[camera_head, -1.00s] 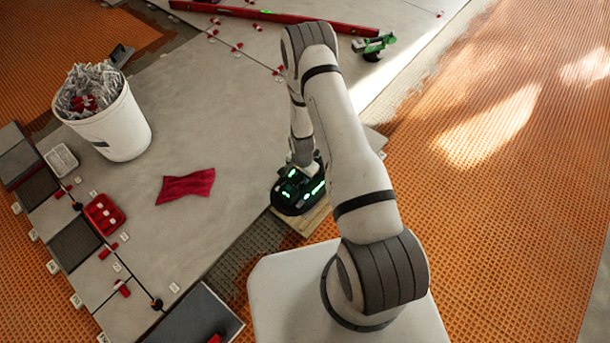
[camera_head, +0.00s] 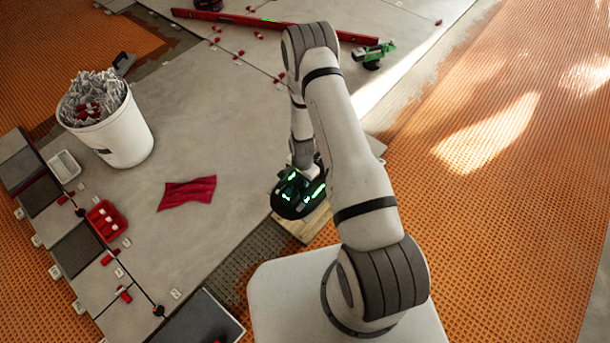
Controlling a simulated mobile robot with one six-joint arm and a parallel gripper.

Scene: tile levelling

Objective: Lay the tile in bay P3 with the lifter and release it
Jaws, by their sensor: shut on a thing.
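The lifter (camera_head: 296,194), a black device with bright green lights, is at the end of my arm, left of my forearm. My gripper (camera_head: 304,172) is shut on its top, with the jaws mostly hidden by my wrist. The lifter sits over a pale wooden piece (camera_head: 302,226); I cannot tell whether a tile is under it. At the left, a row of grey tiles holds dark, bare-looking bays, one in the upper part (camera_head: 41,195) and one lower (camera_head: 77,249). The small white bay labels are unreadable, so I cannot tell which is P3.
A white bucket (camera_head: 122,140) of scraps stands on the floor at upper left. A red tray (camera_head: 104,220), a pale tray (camera_head: 64,166) and a red cloth (camera_head: 187,193) lie near the bays. A red level (camera_head: 275,25) and a green tool (camera_head: 371,55) lie at the back.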

